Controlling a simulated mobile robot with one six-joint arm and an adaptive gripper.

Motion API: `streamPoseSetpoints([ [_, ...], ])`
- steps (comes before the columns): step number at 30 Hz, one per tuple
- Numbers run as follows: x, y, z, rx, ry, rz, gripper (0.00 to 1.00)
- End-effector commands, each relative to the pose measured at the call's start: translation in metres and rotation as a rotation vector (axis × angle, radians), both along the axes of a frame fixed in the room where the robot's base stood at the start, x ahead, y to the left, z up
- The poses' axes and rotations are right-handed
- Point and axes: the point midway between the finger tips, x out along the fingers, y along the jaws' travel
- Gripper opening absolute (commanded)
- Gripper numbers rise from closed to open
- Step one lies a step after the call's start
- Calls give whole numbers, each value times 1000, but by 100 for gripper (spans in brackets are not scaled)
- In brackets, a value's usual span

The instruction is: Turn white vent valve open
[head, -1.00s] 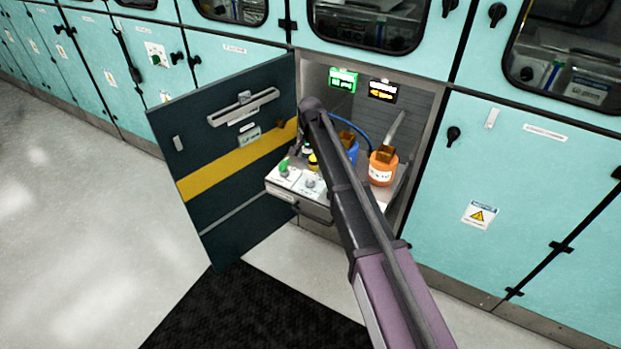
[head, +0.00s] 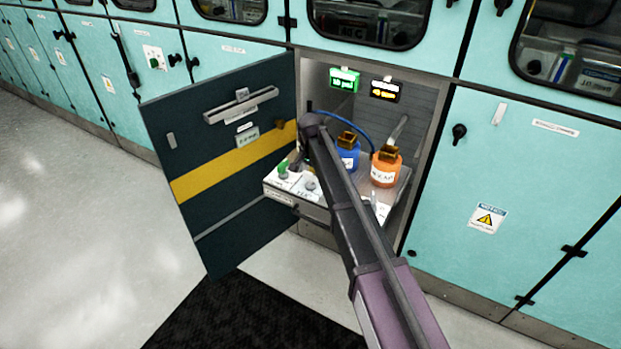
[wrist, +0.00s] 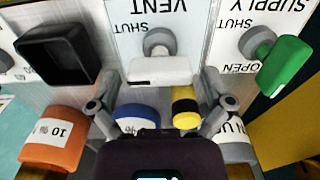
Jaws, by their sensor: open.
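The white vent valve (wrist: 160,71) shows at the middle of the wrist view, its bar-like handle in front of a grey round stem on the panel marked VENT. A SHUT label is on that panel; any OPEN label there is hidden. My gripper (wrist: 160,88) is open, with one grey finger on each side of the white handle. I cannot tell whether either finger touches it. In the head view my arm slants down to the drawer panel (head: 285,197), and my gripper is mostly hidden behind it.
A green supply valve (wrist: 285,66) is close on the right and a black square part (wrist: 57,53) on the left. Orange (head: 385,170) and blue (head: 348,157) bottles stand behind the panel. The open dark cabinet door (head: 230,175) is at the left.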

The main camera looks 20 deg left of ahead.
Motion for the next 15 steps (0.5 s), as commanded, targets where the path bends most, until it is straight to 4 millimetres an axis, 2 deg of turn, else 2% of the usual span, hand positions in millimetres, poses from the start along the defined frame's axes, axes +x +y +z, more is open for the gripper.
streamPoseSetpoints([
  [12, 0, 0, -2, 0, 0, 0, 100],
  [15, 0, 0, -2, 0, 0, 0, 70],
])
